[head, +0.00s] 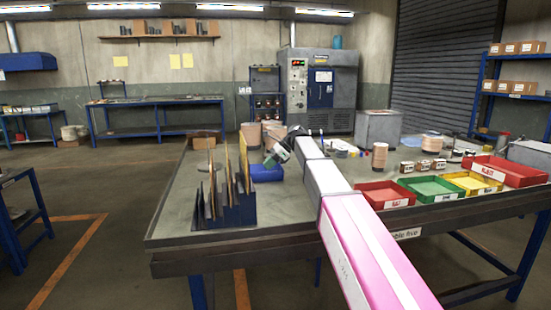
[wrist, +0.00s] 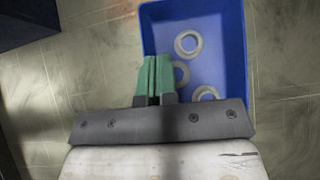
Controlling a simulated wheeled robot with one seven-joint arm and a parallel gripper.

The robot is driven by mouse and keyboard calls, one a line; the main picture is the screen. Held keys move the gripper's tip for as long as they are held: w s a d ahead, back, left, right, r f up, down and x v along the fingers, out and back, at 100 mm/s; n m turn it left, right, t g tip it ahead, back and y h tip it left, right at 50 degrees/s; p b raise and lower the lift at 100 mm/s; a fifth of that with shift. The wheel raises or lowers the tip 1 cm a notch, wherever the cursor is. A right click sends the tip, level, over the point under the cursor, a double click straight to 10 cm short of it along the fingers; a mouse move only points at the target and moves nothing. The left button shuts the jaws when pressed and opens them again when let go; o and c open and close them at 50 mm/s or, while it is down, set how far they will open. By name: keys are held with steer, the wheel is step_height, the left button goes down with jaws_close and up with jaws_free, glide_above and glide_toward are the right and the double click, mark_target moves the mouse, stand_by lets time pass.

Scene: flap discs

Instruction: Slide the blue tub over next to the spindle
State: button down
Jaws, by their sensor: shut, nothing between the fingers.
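The blue tub (head: 267,173) stands on the grey table, right of the blue slotted rack. In the wrist view the tub (wrist: 228,50) shows pale rings (wrist: 188,43) lying inside. My gripper (head: 272,158) is at the tub in the head view. In the wrist view its green fingers (wrist: 153,76) are shut together with nothing between them, overlapping the tub's left wall. I cannot tell whether they touch it. Several round stacks stand on the table, one behind the tub (head: 251,134) and one right of my arm (head: 379,155). I cannot tell which is the spindle.
The blue rack (head: 225,210) with upright sheets stands left of the tub, near the front edge. Red (head: 384,194), green (head: 431,188) and yellow (head: 473,184) trays line the right side. Bare table (head: 285,205) shows in front of the tub.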

steer(key=a, duration=0.1)
steer(key=a+f, duration=0.1)
steer(key=s+a, duration=0.1)
steer(key=shift+a+f, duration=0.35)
steer(key=shift+s+a, duration=0.2)
steer(key=shift+a, duration=0.7)
steer(key=shift+a, duration=0.1)
steer(key=s+a, duration=0.1)
steer(key=a, duration=0.4)
steer(key=s+a, duration=0.1)
steer(key=a, duration=0.4)
steer(key=s+a, duration=0.1)
steer(key=a, duration=0.4)
steer(key=shift+s, duration=0.35)
steer(key=shift+d, duration=0.15)
